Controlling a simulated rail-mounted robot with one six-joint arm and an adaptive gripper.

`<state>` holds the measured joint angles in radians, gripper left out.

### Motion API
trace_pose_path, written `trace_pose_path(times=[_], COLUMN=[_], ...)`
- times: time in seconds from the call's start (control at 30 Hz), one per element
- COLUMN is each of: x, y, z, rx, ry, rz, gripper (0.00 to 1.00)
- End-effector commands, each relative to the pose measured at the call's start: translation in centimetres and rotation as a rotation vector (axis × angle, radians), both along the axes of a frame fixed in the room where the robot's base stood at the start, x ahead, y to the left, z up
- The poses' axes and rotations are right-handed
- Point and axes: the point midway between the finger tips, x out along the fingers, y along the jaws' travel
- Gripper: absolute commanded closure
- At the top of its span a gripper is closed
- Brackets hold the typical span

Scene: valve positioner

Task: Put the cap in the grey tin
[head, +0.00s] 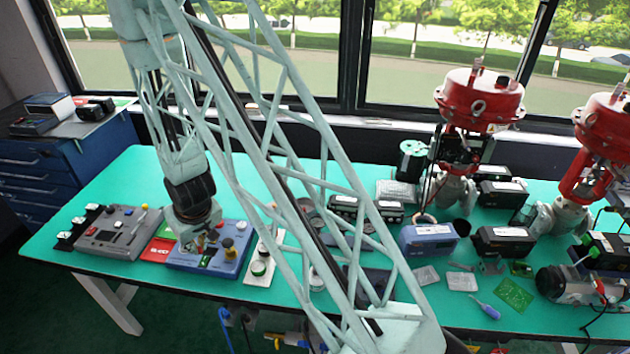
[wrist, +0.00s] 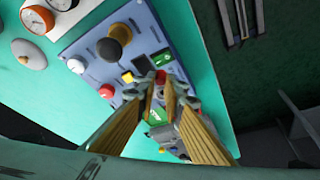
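My gripper (wrist: 161,88) points down over a blue panel (wrist: 88,46) with knobs and buttons. Its fingers come close together at the tips, right by a small red cap-like piece (wrist: 160,77). I cannot tell whether they touch or hold it, or whether it is the task's cap. In the head view my gripper (head: 200,244) hangs over the left part of the same blue panel (head: 232,262), its tips partly hidden. I cannot single out the grey tin in either view; my arm's lattice link covers much of the table's middle.
On the panel are a large black knob (wrist: 110,48) and a yellow button (wrist: 127,77). A grey control box (head: 112,232) stands left, a white strip with round pieces (head: 262,262) right. Red valve actuators (head: 480,100) stand at the right.

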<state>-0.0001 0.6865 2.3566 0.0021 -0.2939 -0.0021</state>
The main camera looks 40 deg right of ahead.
Motion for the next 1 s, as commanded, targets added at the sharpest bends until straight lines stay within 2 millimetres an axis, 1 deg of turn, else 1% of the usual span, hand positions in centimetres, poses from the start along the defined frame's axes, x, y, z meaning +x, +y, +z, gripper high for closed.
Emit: trace_pose_path(times=[0.47,0.67,0.87,1.0], x=[0.0,0.4,1.4,2.2], y=[-0.1,-0.9,-3.1,-5.4], z=[0.0,0.3,0.8,1.2], rx=[0.000,0.001,0.001,0.002], ry=[0.000,-0.001,-0.007,-0.010], rz=[0.000,0.004,0.018,0.031], gripper=[0.94,0.94,0.94,0.94])
